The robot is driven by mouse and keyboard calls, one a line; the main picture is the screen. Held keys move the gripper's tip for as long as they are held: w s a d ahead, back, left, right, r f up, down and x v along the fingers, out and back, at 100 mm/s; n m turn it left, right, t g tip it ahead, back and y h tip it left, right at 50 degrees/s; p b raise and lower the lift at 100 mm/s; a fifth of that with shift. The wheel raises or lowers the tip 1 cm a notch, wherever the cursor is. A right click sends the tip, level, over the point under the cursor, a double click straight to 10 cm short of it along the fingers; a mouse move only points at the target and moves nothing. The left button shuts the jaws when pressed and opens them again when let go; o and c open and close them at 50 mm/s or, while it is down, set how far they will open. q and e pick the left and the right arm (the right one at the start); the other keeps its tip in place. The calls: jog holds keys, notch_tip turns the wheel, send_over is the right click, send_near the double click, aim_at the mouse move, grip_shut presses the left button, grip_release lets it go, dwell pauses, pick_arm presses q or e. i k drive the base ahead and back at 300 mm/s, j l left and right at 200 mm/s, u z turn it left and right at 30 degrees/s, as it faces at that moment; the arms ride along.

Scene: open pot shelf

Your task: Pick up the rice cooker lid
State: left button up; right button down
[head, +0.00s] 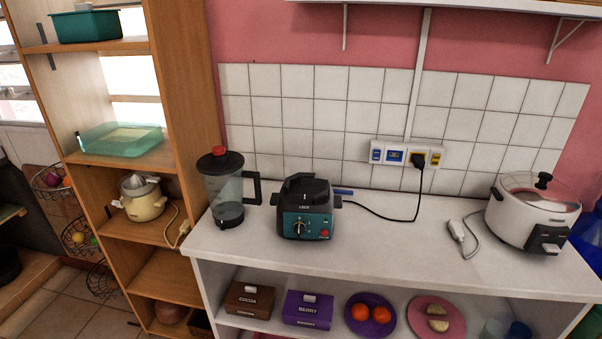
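The rice cooker (527,216) is a white rounded pot with a black front panel, on the right end of the white counter. Its lid (538,189) sits on top; it looks see-through with a reddish tint and has a black knob (543,180) in the middle. The lid appears to rest on the cooker. Neither of my grippers shows in the head view.
A blender jug (229,190) and a teal-and-black blender base (306,209) stand on the counter's left half. A white plug and cable (459,232) lie left of the cooker. Counter (400,245) between them is mostly clear. A blue object (591,237) is at the right edge.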

aim_at(540, 190)
jog(key=l+z, duration=0.1)
jog(key=z, duration=0.85)
jog(key=l+z, duration=0.15)
jog(key=z, duration=0.35)
jog(key=i+l+u, duration=0.3)
jog(key=l, duration=0.25)
jog(key=l+u, duration=0.1)
jog(key=l, duration=0.2)
